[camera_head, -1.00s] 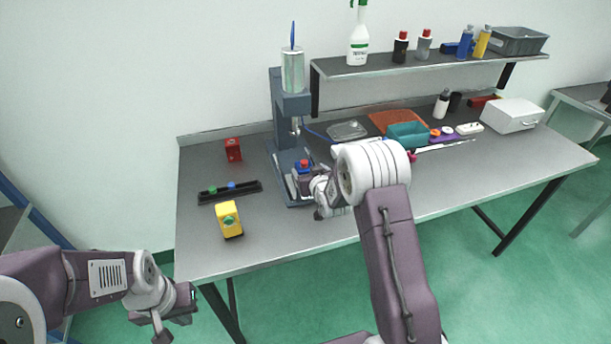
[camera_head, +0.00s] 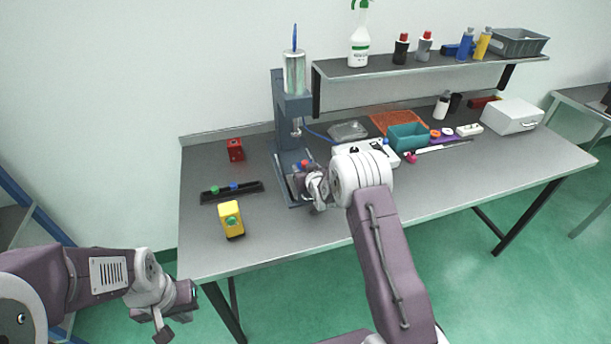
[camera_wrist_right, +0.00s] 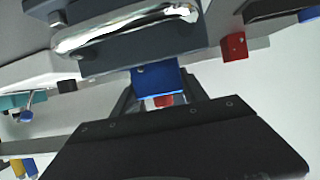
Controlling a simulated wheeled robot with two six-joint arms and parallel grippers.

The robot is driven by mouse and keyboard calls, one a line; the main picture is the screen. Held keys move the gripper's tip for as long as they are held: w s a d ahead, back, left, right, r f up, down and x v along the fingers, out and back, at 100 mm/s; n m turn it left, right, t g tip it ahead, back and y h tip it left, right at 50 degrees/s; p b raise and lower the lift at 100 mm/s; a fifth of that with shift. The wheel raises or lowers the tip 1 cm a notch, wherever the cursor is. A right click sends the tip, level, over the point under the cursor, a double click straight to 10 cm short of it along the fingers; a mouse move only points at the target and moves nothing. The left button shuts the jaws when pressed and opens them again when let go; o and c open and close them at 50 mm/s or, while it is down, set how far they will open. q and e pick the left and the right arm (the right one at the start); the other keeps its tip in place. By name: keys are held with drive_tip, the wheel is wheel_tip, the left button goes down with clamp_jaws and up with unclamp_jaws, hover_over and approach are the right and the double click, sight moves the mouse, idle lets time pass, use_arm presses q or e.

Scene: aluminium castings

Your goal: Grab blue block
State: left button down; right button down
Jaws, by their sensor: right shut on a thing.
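A blue block (camera_wrist_right: 158,79) with a red part beneath it shows in the wrist view, between the two dark fingers of my right gripper (camera_wrist_right: 162,92). The right gripper is shut on the block. In the head view, my right gripper (camera_head: 304,180) is at the base of the grey-blue press (camera_head: 292,110), where a small patch of blue and red shows; the arm and gripper hide most of the block. My left gripper (camera_head: 186,298) hangs in front of the table's left end, away from the block; its jaw opening is unclear.
A yellow block (camera_head: 232,221) with a green button, a black strip (camera_head: 245,191) with green and blue buttons, and a red block (camera_head: 235,149) lie left of the press. A teal bin (camera_head: 407,139) stands to the right, below a loaded shelf (camera_head: 430,68). The table's front right is clear.

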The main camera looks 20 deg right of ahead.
wheel_tip(320, 180, up, 18)
idle(0.5)
